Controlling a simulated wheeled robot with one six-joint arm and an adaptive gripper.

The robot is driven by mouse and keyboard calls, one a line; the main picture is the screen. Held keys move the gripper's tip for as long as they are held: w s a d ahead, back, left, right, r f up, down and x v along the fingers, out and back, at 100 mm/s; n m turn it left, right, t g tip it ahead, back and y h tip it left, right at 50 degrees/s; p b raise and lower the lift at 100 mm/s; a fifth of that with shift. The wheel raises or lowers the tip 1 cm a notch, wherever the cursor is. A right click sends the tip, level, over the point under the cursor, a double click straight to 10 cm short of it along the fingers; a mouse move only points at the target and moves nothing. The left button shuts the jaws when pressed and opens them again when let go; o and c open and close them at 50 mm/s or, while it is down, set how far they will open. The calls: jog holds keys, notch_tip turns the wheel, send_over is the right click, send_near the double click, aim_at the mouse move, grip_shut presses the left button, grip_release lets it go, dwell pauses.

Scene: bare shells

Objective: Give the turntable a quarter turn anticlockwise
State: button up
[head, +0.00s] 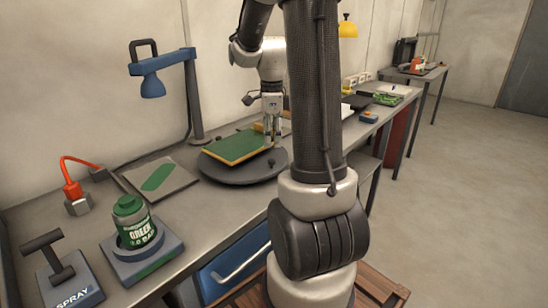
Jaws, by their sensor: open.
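The turntable (222,175) is a dark round disc on the grey workbench, left of my arm's column in the head view. A green board with a yellow-orange edge (237,147) lies on it. A small dark knob (271,162) stands near the disc's right side. My gripper (271,140) points down over the right part of the turntable, beside the board's right end. Its jaws are open. I cannot tell whether the fingers touch the board or the disc. My arm hides what lies just right of the turntable.
A blue lamp (152,84) on a post stands behind the turntable. A blue drawer (235,262) is below. Floor (470,180) is clear at right.

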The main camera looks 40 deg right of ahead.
aim_at(272, 160)
notch_tip(272, 160, down, 7)
jog(key=shift+f, duration=0.15)
grip_shut()
dwell(0.4)
